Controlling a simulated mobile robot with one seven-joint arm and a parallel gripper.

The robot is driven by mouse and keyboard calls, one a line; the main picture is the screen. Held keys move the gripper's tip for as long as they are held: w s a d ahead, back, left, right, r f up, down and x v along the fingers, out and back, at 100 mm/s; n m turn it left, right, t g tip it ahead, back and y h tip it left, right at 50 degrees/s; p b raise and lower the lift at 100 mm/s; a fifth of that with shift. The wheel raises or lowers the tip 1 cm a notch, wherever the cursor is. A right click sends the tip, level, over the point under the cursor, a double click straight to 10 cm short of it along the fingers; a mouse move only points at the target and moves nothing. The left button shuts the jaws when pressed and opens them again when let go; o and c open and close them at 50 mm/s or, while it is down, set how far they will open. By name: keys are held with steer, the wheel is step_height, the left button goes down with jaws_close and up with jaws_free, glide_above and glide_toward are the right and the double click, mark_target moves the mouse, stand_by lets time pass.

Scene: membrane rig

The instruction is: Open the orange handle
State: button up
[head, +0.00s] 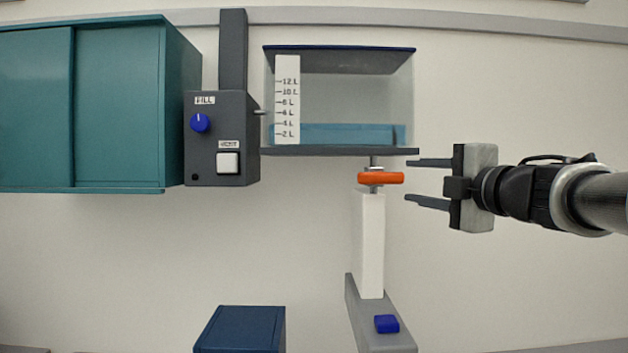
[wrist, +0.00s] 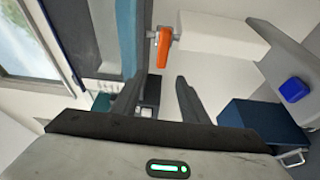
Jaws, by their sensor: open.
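The orange handle (head: 380,178) sits on a short metal stem under the clear tank (head: 340,95), above a white vertical column (head: 370,245). It lies crosswise in the head view. My gripper (head: 428,183) is to the right of the handle, open and empty, with its fingers pointing left toward it and a small gap between. In the wrist view the orange handle (wrist: 163,47) shows beyond the fingertips, and my gripper (wrist: 160,88) is apart from it.
A grey control box (head: 222,140) with a blue knob and white button stands left of the tank. A teal cabinet (head: 90,105) is further left. A grey base (head: 380,330) with a blue button (head: 386,324) and a dark blue box (head: 240,330) are below.

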mark_target(369, 179)
steer(key=shift+n, duration=0.3)
steer(key=x, duration=0.5)
steer(key=p+x, duration=0.1)
steer(key=x, duration=1.1)
steer(key=shift+w+a+f+p, duration=0.15)
steer(key=shift+a+f+p, duration=0.2)
steer(key=shift+a+p, duration=0.05)
jaws_close()
